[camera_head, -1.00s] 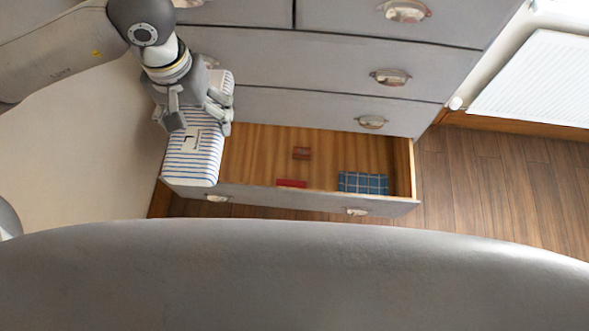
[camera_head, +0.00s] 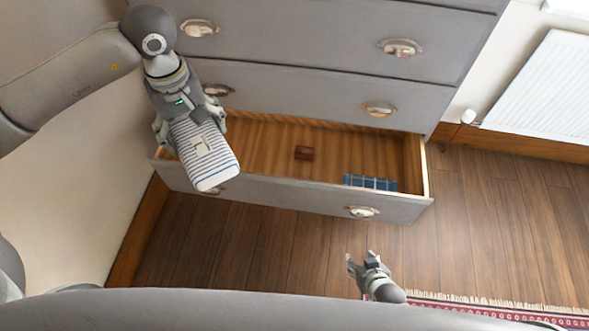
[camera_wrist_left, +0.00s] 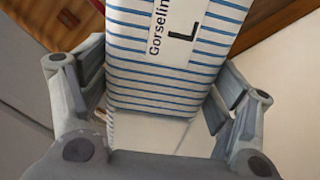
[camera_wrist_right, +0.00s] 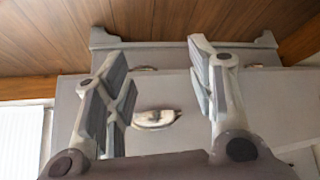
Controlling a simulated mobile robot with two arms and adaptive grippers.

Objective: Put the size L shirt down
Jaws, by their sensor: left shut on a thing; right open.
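The size L shirt (camera_head: 207,160) is a folded, blue-and-white striped bundle with an "L" label. My left gripper (camera_head: 190,128) is shut on it and holds it over the left end of the open drawer (camera_head: 290,191). In the left wrist view the shirt (camera_wrist_left: 170,80) lies between the fingers, its label showing "Gorselin" and "L". I cannot tell whether it touches the drawer. My right gripper (camera_head: 366,262) is open and empty, low in front of the drawer; its spread fingers (camera_wrist_right: 160,85) show in the right wrist view.
In the drawer lie a small dark red object (camera_head: 304,152) and a blue checked folded item (camera_head: 369,182) at the right. The drawer's middle has bare wood. A patterned rug (camera_head: 500,306) lies front right. A radiator (camera_head: 545,95) is on the right wall.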

